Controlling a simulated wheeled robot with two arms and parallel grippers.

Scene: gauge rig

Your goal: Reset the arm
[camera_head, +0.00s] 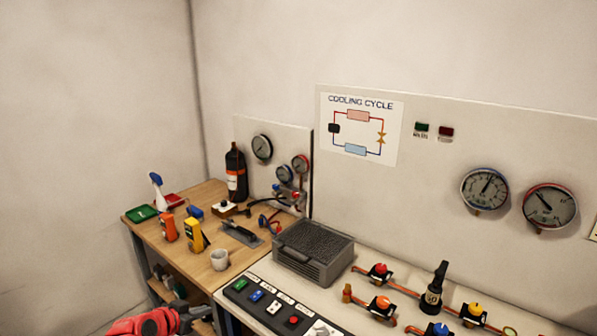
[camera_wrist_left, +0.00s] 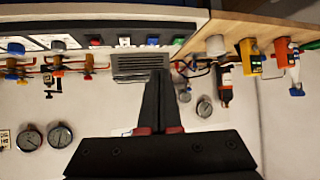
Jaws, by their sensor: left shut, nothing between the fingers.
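My left arm comes into the head view at the bottom left, where its red part and the dark left gripper (camera_head: 190,313) show in front of the wooden bench. In the left wrist view the black fingers of the left gripper (camera_wrist_left: 160,74) are together, shut and empty. The wrist picture looks upside down, with the rig's panel and gauges low in it. The fingertips overlap the grey vented box in that view, but I cannot tell the distance. My right gripper is in neither view.
The wooden bench (camera_head: 150,228) holds a white cup (camera_head: 219,260), orange and yellow meters, a spray bottle (camera_head: 158,192) and a dark bottle (camera_head: 236,175).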

